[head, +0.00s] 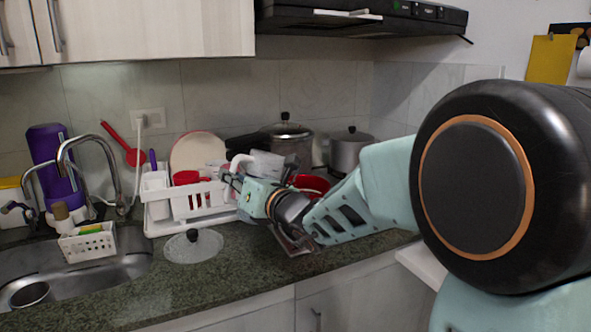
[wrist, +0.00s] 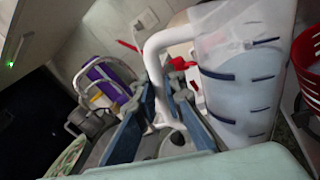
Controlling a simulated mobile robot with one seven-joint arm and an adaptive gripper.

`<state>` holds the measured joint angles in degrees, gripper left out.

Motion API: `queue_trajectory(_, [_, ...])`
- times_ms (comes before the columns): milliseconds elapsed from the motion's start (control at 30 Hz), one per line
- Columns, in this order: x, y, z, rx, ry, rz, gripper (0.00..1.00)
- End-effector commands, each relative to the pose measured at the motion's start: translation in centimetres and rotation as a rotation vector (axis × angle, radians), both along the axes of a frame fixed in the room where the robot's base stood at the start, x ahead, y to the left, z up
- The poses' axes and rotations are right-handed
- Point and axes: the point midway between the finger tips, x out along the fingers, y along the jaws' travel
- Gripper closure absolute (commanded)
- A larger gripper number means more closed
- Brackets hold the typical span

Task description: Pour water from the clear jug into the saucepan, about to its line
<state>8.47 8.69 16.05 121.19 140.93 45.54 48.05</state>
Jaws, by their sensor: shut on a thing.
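The clear jug (wrist: 240,75) has a white handle (wrist: 153,55) and dark level marks, and fills the upper right of the wrist view. My gripper (wrist: 172,105) is shut on the handle. In the head view my gripper (head: 232,181) holds the jug (head: 263,165) in front of the dish rack, partly hidden. The water level in it is not clear. I cannot tell which pot is the saucepan. A steel pot with a lid (head: 289,148) and a grey lidded pot (head: 350,151) stand at the back. A metal piece (head: 292,241) shows beneath my arm, mostly hidden.
A white dish rack (head: 160,221) with dishes stands left of my gripper. A glass lid (head: 180,249) lies on the counter before it. A red container (head: 312,183) sits behind my arm; a red basket (wrist: 306,70) edges the wrist view. The sink (head: 100,283) is at left.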

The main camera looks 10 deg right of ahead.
Motion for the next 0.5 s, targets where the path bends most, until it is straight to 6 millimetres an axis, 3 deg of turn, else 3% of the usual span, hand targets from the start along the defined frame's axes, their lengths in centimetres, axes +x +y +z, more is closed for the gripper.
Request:
queue_trajectory(33, [0.2,-0.3,1.3,0.022,0.010,-0.001,1.00])
queue_trajectory(500, [1.7,-2.5,2.8,0.217,0.141,-0.001,1.00])
